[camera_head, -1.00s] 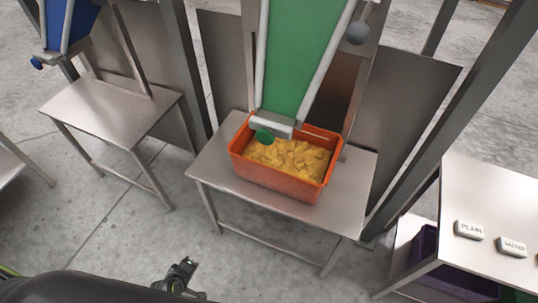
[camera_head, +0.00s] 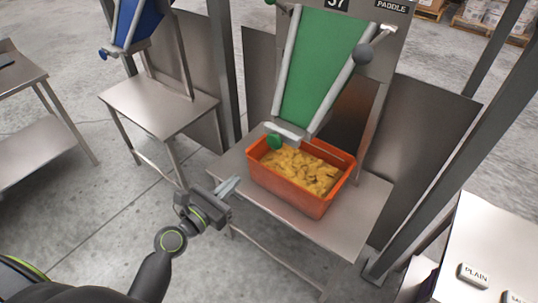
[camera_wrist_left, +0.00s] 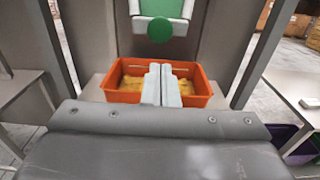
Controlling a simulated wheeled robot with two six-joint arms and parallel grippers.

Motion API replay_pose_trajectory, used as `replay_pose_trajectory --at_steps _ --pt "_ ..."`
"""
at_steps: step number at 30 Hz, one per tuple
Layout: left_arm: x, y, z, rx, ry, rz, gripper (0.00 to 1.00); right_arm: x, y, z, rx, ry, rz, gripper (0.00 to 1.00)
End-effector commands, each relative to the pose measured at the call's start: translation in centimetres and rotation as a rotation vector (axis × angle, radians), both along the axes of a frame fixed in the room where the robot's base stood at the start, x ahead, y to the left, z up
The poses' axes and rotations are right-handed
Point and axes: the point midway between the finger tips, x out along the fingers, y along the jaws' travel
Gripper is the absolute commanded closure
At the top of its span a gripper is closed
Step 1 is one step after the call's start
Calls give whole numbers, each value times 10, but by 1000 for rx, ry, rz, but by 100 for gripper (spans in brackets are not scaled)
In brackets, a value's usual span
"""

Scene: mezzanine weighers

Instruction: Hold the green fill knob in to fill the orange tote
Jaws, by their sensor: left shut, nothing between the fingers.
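The orange tote (camera_head: 283,193) stands on a steel table and holds a heap of yellow pieces (camera_head: 305,170). My left gripper (camera_head: 228,186) is shut and empty, to the left of the tote and lower than the knob, apart from both. In the left wrist view its fingers (camera_wrist_left: 161,84) hide the tote's middle. My right gripper is not in view.
The steel table (camera_head: 345,222) has bare room around the tote. A grey ball-ended lever (camera_head: 363,54) is right of the chute. A second table (camera_head: 158,105) with a blue chute (camera_head: 140,20) stands left. A "PLAIN" block (camera_head: 474,275) lies on the bench at right.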

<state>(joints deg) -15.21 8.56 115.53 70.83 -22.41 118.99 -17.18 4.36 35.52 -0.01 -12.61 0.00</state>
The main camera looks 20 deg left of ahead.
Motion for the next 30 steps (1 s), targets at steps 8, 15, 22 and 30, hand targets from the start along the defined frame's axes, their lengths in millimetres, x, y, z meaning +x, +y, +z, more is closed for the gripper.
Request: replay_pose_trajectory --at_steps 8,15,22,30 --pt "0 -1 4 -19 -4 -4 100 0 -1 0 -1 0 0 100" --pt "7 -4 5 -18 -4 -3 100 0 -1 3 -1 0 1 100" --pt "43 -17 7 -19 -5 -4 100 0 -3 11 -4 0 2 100" --pt "95 -36 6 -17 -3 -5 100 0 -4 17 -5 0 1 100"
